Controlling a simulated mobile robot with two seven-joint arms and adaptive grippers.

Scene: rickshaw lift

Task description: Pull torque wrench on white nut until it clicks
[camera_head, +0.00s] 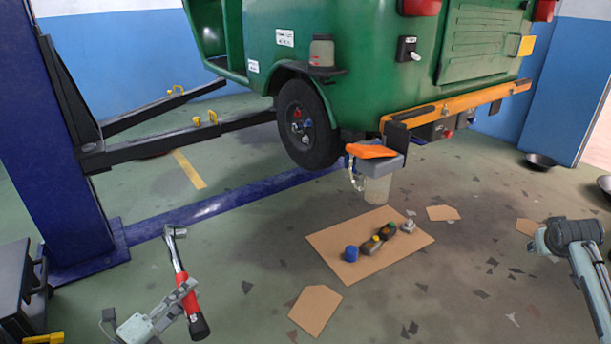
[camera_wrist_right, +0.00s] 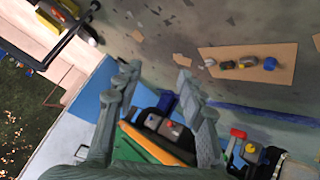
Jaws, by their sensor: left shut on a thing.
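The torque wrench (camera_head: 181,266) has a silver head and shaft and a red and black grip. My left gripper (camera_head: 180,298) is shut on its red grip, holding it above the floor with the head pointing up and away. The wrench is well apart from the black wheel (camera_head: 303,122) of the green rickshaw (camera_head: 345,75). Small coloured nuts show at the wheel hub, red and blue among them; I cannot pick out the white nut surely. My right gripper (camera_head: 544,242) is at the far right; its fingers are spread and empty in the right wrist view (camera_wrist_right: 157,92).
A cardboard sheet (camera_head: 325,245) with several small coloured parts lies on the floor. A blue lift post (camera_head: 45,140) and black case (camera_head: 14,290) are at left. Floor between wrench and wheel is mostly clear.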

